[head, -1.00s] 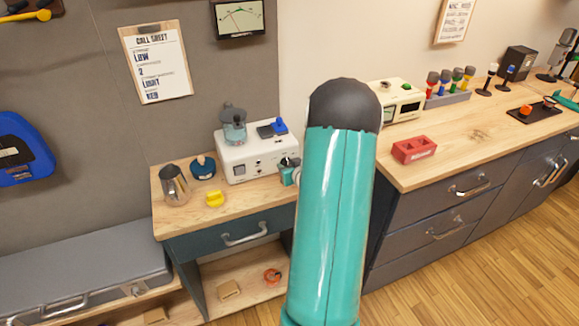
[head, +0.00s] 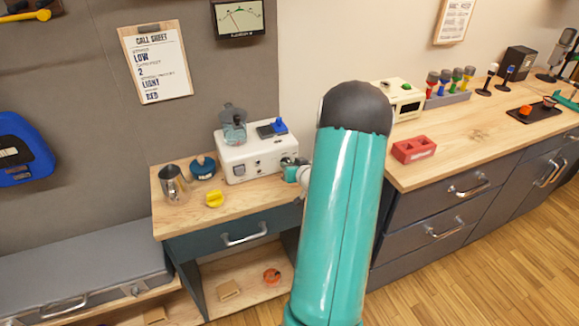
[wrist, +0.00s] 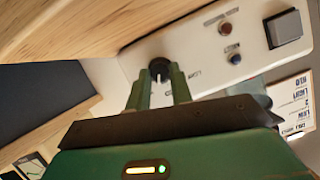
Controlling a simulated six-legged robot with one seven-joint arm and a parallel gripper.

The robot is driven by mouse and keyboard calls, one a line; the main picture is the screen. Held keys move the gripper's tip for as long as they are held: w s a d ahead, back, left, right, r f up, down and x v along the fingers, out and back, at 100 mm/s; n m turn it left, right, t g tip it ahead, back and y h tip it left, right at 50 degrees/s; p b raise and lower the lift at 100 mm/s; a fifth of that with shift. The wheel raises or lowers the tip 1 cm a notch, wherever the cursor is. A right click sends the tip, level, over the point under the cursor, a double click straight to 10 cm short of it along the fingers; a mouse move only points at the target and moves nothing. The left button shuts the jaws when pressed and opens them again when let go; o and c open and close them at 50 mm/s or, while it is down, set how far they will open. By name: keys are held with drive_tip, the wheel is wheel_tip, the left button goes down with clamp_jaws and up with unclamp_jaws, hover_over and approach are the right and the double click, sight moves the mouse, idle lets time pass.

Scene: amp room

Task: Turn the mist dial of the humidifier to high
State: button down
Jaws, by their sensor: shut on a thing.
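The humidifier (head: 245,157) is a white box on the small wooden-topped cabinet, with a clear bluish vessel and a blue part on top. In the wrist view its white front panel (wrist: 200,60) runs diagonally. The mist dial (wrist: 158,66) is a round dark knob on that panel. My gripper (wrist: 160,80) has its two green fingers shut on the dial, one on either side. The gripper (head: 289,166) also shows at the humidifier's right front corner in the head view. The fingers partly hide the dial, and its setting is not readable.
A metal pitcher (head: 174,184), a dark blue round item (head: 203,168) and a yellow piece (head: 214,199) stand left of the humidifier. The cabinet top's wooden edge (wrist: 90,25) is close by.

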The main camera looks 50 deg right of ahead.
drive_tip(key=m+t+y, duration=0.1)
drive_tip(key=m, duration=0.1)
drive_tip(key=m+y, duration=0.1)
drive_tip(key=m, duration=0.1)
drive_tip(key=shift+s+d+f+t, duration=0.15)
drive_tip(key=shift+d+t, duration=0.05)
drive_tip(key=shift+t, duration=0.2)
drive_tip(key=shift+m, duration=0.3)
drive_tip(key=c, duration=1.2)
unclamp_jaws()
drive_tip(key=shift+c, duration=0.2)
drive_tip(key=v, duration=1.4)
